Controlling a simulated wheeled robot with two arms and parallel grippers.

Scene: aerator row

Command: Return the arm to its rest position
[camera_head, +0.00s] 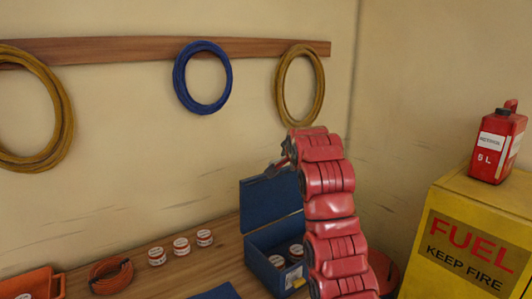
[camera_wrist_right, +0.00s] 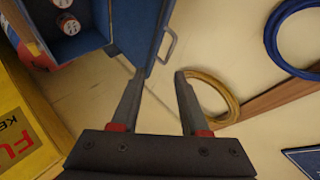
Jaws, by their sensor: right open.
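My right arm (camera_head: 335,205) rises in red links from the lower right of the head view and bends left at its top. My right gripper (camera_head: 281,162) shows small and partly hidden there, in front of the wall and above the blue box. In the right wrist view the right gripper (camera_wrist_right: 155,85) has its two fingers well apart, with nothing between them. My left gripper is in neither view.
An open blue box (camera_head: 257,248) holding tins stands on the wooden bench (camera_head: 215,260), partly behind my arm. Several tins (camera_head: 181,246) and an orange coil (camera_head: 111,275) lie left of it. Hoses hang from a rail (camera_head: 130,49). A yellow fuel cabinet (camera_head: 450,215) bears a red can (camera_head: 497,145).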

